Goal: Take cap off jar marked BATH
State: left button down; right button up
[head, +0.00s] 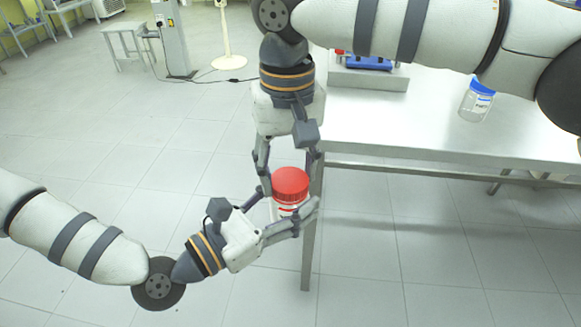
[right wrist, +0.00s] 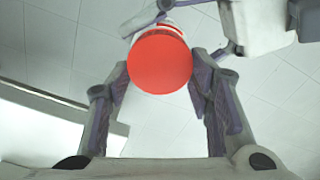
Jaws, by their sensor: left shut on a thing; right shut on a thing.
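A jar (head: 287,211) with a red cap (head: 290,182) is held in the air in front of the table's left edge. Its label is too small and too covered to read. My left gripper (head: 292,220) is shut on the jar's body from the lower left. My right gripper (head: 289,182) comes from above, with its fingers on both sides of the red cap, shut on it. In the right wrist view the red cap (right wrist: 160,62) faces the camera between the fingertips, with part of the white jar body (right wrist: 150,19) behind it.
A metal table (head: 420,130) stands to the right. A clear jar with a blue cap (head: 477,100) stands on it, and a blue device (head: 366,62) sits at its back. A stool (head: 125,30) stands far left. The tiled floor at left is free.

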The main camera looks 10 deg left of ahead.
jog(key=shift+w, duration=0.2)
jog(key=o, duration=1.3)
jog(key=shift+s, duration=0.1)
jog(key=shift+c, duration=0.2)
